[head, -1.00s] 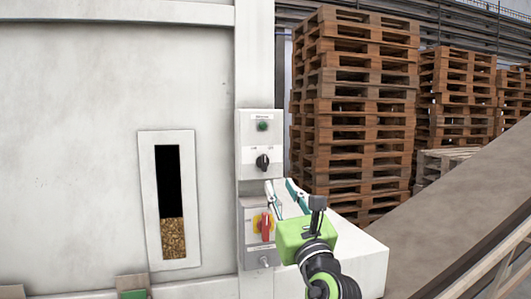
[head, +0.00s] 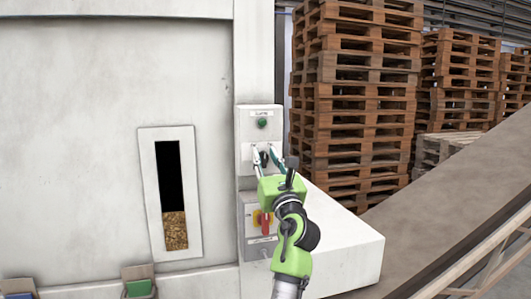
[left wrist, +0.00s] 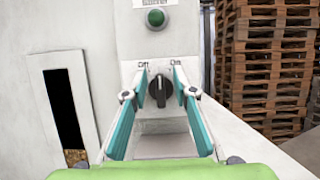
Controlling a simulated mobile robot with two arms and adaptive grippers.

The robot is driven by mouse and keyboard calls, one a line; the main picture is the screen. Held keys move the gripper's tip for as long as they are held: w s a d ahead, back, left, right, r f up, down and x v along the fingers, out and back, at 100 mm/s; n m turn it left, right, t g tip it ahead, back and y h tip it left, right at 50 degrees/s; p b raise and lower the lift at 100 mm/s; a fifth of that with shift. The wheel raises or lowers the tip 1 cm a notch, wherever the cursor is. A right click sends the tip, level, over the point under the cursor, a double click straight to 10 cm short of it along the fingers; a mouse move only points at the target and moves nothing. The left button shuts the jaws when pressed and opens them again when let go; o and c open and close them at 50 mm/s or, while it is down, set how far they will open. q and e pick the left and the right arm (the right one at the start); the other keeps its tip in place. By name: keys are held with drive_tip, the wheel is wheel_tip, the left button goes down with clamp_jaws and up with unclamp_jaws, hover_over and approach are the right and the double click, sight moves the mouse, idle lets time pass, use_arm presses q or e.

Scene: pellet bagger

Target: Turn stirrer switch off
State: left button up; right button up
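The black rotary switch (left wrist: 161,90) sits on the upper control panel (left wrist: 130,42), below a green button (left wrist: 156,18). In the left wrist view its handle stands upright, between two small labels too blurred to read. My left gripper (left wrist: 160,88) is open, with one teal-lined finger on each side of the switch. I cannot tell if either finger touches it. In the head view my left gripper (head: 264,156) is at the upper panel and partly hides the switch. My right gripper is not in view.
A lower box with a red and yellow switch (head: 264,222) sits below my gripper. A window (head: 171,195) shows pellets at left. A white ledge (head: 345,255) juts out at right, with pallet stacks (head: 355,100) behind.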

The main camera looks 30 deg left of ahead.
use_arm(q)
drive_tip(key=shift+a, duration=0.1)
clamp_jaws()
